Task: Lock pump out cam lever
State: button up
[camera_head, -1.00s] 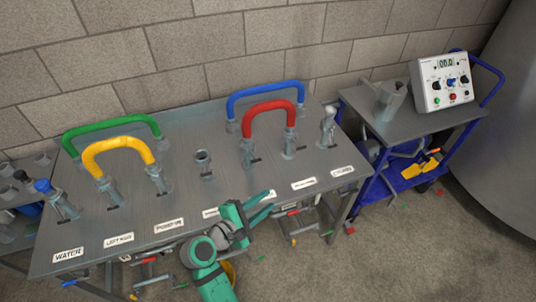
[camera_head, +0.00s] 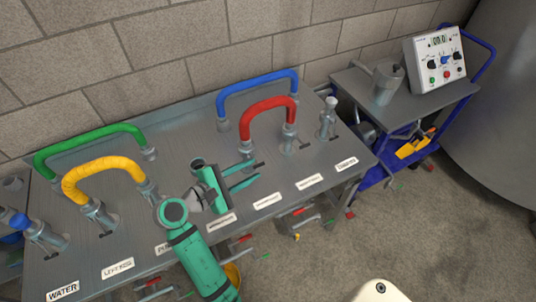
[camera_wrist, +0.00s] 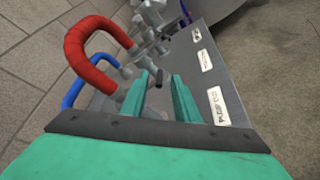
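The "PUMP OUT" label (camera_wrist: 218,106) is readable in the wrist view. In the head view, the red hose (camera_head: 266,105) arches between two grey couplings; its left coupling (camera_head: 247,149) stands just behind my gripper (camera_head: 258,169). A small dark lever (camera_wrist: 158,75) shows between my fingertips in the wrist view, projecting from the coupling side. My gripper (camera_wrist: 162,76) is open, its two green fingers pointing right, low over the bench. I cannot tell whether a finger touches the lever.
The steel bench (camera_head: 130,226) also carries a blue hose (camera_head: 257,84), a green hose (camera_head: 89,138) and a yellow hose (camera_head: 102,171). A blue cart (camera_head: 487,61) with a control box (camera_head: 437,62) stands beyond.

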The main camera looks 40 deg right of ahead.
jog(key=x, duration=1)
jog(key=shift+d+f, duration=0.1)
jog(key=shift+d, duration=0.05)
grip_shut()
